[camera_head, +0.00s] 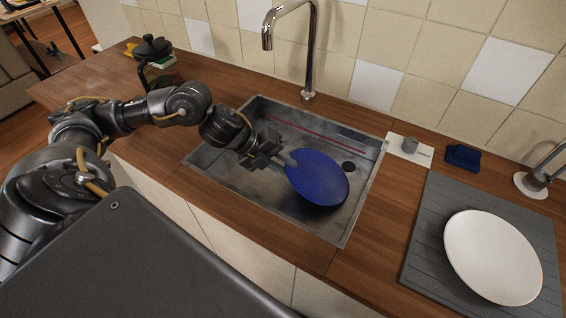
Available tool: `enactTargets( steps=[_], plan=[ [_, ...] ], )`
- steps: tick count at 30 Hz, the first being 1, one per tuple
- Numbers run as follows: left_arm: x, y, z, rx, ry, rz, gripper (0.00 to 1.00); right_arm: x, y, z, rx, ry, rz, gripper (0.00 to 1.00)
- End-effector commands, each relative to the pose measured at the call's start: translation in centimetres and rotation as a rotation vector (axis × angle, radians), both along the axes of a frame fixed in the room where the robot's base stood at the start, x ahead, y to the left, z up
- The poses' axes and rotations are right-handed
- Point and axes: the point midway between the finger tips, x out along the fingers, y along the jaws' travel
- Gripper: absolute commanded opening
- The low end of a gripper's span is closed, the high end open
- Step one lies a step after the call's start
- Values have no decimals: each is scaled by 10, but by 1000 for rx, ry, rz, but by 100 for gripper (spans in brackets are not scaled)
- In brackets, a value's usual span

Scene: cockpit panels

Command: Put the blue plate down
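A blue plate (318,178) is in or just above the metal sink (230,178), tilted, with its face toward me. My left gripper (284,160) comes in from the left over the sink and is closed on the plate's left rim. I cannot tell whether the plate's lower edge touches the sink floor. My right gripper is not in view.
A chrome faucet (312,50) rises behind the sink. At the right, a white plate (492,256) lies on a grey ridged mat (430,225). Wooden counter (345,262) in front of the sink is bare.

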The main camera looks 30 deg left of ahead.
Motion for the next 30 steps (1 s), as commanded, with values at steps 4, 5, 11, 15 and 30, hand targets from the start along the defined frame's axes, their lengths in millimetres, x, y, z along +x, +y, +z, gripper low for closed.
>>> enactTargets(
  steps=[4,5,11,15,30],
  plan=[
    [0,0,1,-1,-1,0,27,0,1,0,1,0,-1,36],
    [0,0,1,0,-1,1,27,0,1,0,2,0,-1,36],
    [-1,3,4,1,-2,1,27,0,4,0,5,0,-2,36],
    [-9,14,16,3,-3,1,27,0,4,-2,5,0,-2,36],
    [-47,64,79,1,-2,2,27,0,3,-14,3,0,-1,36]
  ],
)
